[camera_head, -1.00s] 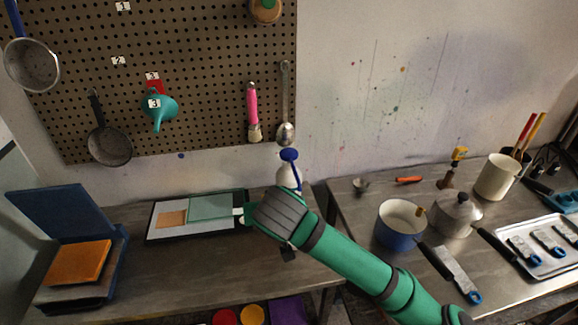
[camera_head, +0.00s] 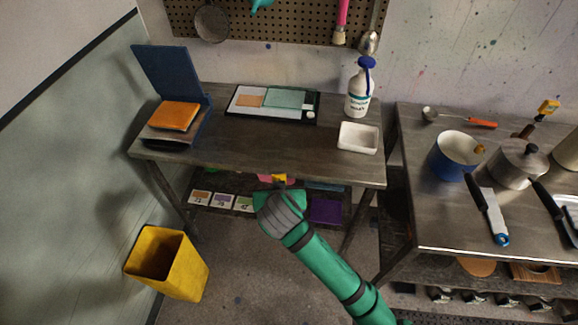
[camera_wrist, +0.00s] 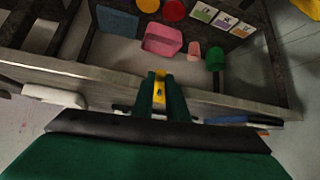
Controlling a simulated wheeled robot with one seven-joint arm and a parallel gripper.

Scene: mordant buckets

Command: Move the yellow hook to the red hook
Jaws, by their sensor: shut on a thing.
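My gripper (camera_head: 279,184) is in front of the left table's front edge, low in the head view. In the wrist view its two green fingers (camera_wrist: 162,84) are shut on a small yellow piece, which looks like the yellow hook (camera_wrist: 159,92). Only part of the hook shows between the fingers; a bit of yellow also shows at the gripper tip in the head view. The red hook is not in view now. Only the pegboard's lower part (camera_head: 290,28) shows, with the bottom of a teal funnel at the top edge.
The left table (camera_head: 215,155) holds a blue box with an orange block (camera_head: 174,115), a framed board, a spray bottle (camera_head: 359,92) and a white tray (camera_head: 358,138). Coloured bins are on its lower shelf. A yellow bin (camera_head: 172,265) stands on the floor. The right table holds pots.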

